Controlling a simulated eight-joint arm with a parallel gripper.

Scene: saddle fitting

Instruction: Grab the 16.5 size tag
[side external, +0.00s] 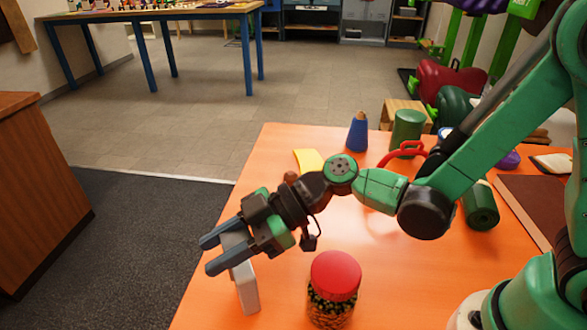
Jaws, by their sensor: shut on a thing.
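A pale grey-white slim piece (246,287) stands out below my gripper near the left edge of the orange table. It looks like a tag, but no 16.5 marking can be read on it. My gripper (207,256) is shut on this piece, with its blue-grey fingers on either side and pointing left. The upper part of the piece is partly hidden between the fingers. I cannot tell whether its lower end touches the table.
A jar with a red lid (335,289) stands close to the right of the gripper. Behind are a blue cone-shaped item (357,133), a yellow piece (308,161), a green cylinder (407,127) and a red-handled item (403,150). A brown book (535,205) lies right.

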